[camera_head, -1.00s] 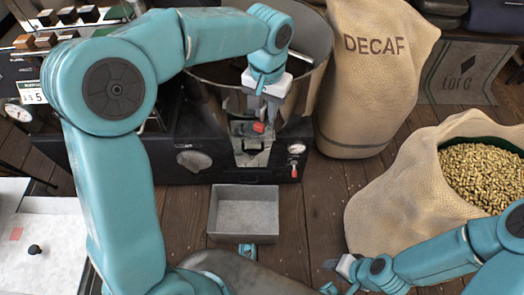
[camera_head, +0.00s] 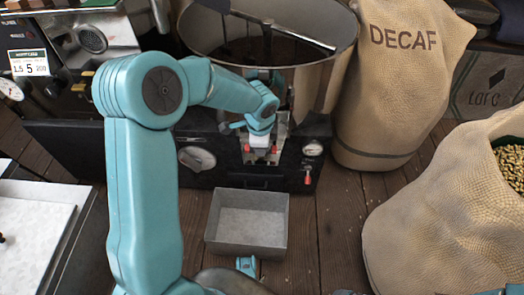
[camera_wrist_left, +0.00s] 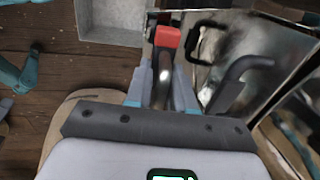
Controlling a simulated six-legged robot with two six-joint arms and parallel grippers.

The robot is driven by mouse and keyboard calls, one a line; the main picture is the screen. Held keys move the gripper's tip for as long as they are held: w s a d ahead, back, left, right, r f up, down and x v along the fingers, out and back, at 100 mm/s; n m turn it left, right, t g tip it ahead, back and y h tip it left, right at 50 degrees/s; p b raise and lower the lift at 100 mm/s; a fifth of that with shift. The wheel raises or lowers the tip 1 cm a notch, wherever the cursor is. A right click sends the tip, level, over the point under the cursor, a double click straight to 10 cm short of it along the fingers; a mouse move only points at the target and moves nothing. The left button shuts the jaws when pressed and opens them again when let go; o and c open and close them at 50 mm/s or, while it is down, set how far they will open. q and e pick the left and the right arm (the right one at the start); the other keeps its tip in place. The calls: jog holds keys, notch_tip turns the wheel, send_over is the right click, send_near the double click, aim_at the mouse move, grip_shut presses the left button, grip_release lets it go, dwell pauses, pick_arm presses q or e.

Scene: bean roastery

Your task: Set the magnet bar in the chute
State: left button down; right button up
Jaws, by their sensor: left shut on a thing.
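My left gripper (camera_head: 262,150) is at the metal chute (camera_head: 281,128) on the front of the roaster. In the left wrist view, the fingers of my left gripper (camera_wrist_left: 162,88) are shut on the magnet bar (camera_wrist_left: 163,66), a shiny metal bar with a red end block. The bar lies between the fingers, its red end pointing away from the palm. The chute (camera_wrist_left: 262,45) fills the right of that view, close beside the bar. I cannot tell whether the bar touches the chute. My right gripper (camera_head: 346,292) is almost wholly cut off at the bottom edge.
A grey metal bin (camera_head: 247,222) stands on the floor below the chute. The roaster drum (camera_head: 325,75) rises behind my left gripper. A DECAF sack (camera_head: 390,95) and an open bean sack (camera_head: 440,220) stand at the right. A black handle (camera_wrist_left: 205,38) shows near the chute.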

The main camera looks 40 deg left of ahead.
aim_at(261, 159)
pick_arm(q)
jog(key=shift+w+a+f+b, duration=0.1)
jog(key=shift+w+f+b, duration=0.1)
jog(key=shift+f+b, duration=0.75)
jog(key=shift+w+a+f+b, duration=0.15)
jog(key=shift+f+b, duration=0.55)
jog(key=shift+f, duration=0.45)
jog(key=c, duration=0.9)
grip_release()
jog(key=shift+d, duration=0.1)
jog(key=r+p, duration=0.2)
jog(key=r, duration=0.3)
jog(key=s+d+r+p, duration=0.1)
jog(key=r+p, duration=0.1)
jog(key=r, duration=0.3)
jog(key=s+r+p, duration=0.1)
jog(key=r+p, duration=0.2)
jog(key=r, duration=0.3)
jog(key=shift+s+d+r, duration=0.1)
jog(key=shift+s+d, duration=0.1)
